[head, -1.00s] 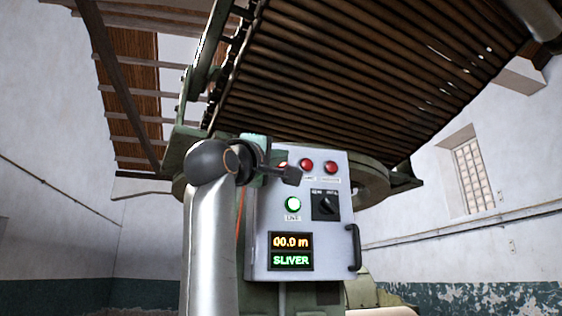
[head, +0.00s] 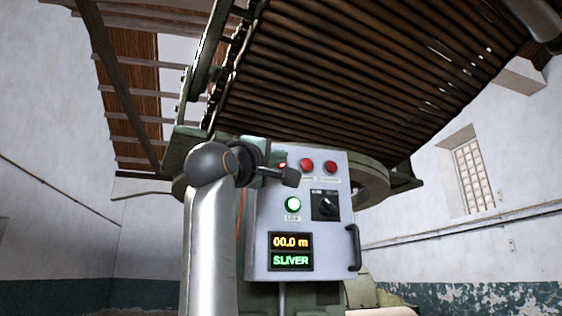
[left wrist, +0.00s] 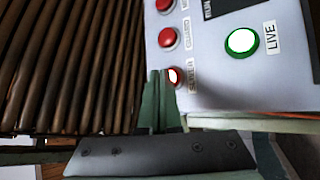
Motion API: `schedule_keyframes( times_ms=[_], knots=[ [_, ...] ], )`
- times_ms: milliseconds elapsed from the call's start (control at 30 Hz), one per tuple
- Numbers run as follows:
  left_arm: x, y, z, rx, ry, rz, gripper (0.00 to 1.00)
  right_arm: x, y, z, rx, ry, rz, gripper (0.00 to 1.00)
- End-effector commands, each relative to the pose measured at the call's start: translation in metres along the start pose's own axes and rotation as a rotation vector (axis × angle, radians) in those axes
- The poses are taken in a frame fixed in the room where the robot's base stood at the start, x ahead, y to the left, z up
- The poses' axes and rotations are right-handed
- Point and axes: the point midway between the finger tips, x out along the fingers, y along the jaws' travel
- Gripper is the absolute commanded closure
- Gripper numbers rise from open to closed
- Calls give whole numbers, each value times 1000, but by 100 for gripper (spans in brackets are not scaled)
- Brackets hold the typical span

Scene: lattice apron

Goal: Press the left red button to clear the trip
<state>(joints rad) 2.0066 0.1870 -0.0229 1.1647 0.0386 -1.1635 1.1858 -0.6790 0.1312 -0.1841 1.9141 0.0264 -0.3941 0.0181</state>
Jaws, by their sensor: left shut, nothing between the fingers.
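The control box (head: 320,220) carries a row of three red buttons near its top. The left red button (head: 283,166) is mostly hidden behind my left gripper (head: 279,156) in the head view. In the left wrist view this button (left wrist: 174,77) is the lowest of the row, with a bright white centre. My left gripper (left wrist: 161,76) is shut and empty. Its green fingertips overlap the near side of the button in that view; I cannot tell whether they touch it. My right gripper is not in view.
The middle red button (head: 306,165) and right red button (head: 330,167) sit close beside it. Below are a lit green button (head: 293,204), a black selector (head: 325,205), displays and a black handle (head: 353,248). A sloping slatted lattice (head: 350,75) hangs above the box.

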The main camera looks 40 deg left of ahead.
Motion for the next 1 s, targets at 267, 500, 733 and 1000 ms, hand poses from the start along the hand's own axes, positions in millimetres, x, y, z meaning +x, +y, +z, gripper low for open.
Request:
schedule_keyframes(
  times_ms=[267, 500, 733, 1000],
  knots=[
    [2, -2, -3, -1, 2, 1, 100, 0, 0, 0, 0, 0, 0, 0],
    [3, -2, -3, -1, 2, 0, 100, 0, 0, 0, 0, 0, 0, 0],
    [0, -1, -1, 0, 2, 0, 100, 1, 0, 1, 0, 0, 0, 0],
    [-10, 5, 6, 0, 1, 1, 100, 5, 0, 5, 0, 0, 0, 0]
  ],
)
